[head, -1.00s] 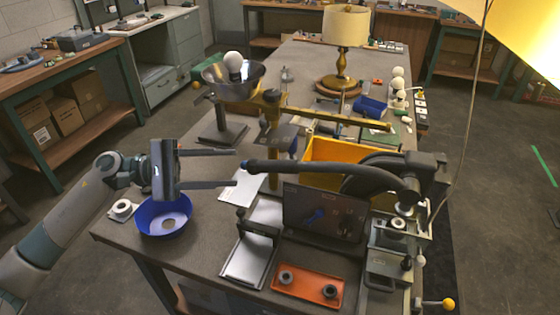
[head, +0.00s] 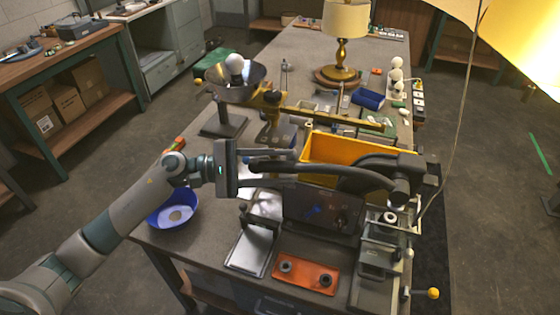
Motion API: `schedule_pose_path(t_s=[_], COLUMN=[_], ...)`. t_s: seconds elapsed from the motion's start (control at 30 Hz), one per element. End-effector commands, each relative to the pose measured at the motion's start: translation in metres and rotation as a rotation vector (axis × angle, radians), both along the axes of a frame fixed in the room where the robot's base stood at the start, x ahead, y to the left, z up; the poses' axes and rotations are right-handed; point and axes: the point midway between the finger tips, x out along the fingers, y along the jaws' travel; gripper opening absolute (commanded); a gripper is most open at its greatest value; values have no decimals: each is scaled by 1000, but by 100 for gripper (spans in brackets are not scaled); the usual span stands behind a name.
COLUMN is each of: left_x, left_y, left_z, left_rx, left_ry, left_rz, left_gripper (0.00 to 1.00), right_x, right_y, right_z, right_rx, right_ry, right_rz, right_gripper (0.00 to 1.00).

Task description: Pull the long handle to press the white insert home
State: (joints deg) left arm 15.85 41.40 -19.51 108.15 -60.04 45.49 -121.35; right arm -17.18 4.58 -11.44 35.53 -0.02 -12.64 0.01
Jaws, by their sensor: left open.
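The long dark handle (head: 345,174) reaches left from the press head (head: 403,188). My left gripper (head: 297,169) comes in from the left with its two fingers apart. One finger shows above the handle and one below, so the handle's free end appears between them. I cannot tell whether the fingers touch it. A pale ring-shaped piece with a dark centre, seemingly the white insert (head: 390,218), sits in the press below the head. How deep it sits is not clear. My right gripper is not in view.
A dark panel (head: 322,212) stands in front of the handle, with a yellow bin (head: 345,150) behind. An orange tray (head: 306,272) and a metal tray (head: 249,250) lie at the front. A blue bowl (head: 172,212) sits below my left arm. A brass lamp (head: 341,60) stands farther back.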

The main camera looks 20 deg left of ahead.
Motion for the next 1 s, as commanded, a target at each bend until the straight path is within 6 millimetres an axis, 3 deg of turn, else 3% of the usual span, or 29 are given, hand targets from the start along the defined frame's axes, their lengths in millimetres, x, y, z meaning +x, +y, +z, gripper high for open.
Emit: schedule_pose_path(t_s=[0.3, 0.47, 1.0], left_x=[1, 0, 11], left_y=[-1, -1, 0], left_z=[0, 0, 7], left_rx=[0, 0, 28], left_ry=[-1, -1, -5], left_rz=[0, 0, 0], left_gripper=[39, 0, 0], right_x=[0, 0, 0], right_y=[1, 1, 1], right_z=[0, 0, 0], right_rx=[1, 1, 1], right_ry=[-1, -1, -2], right_rz=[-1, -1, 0], right_gripper=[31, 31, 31])
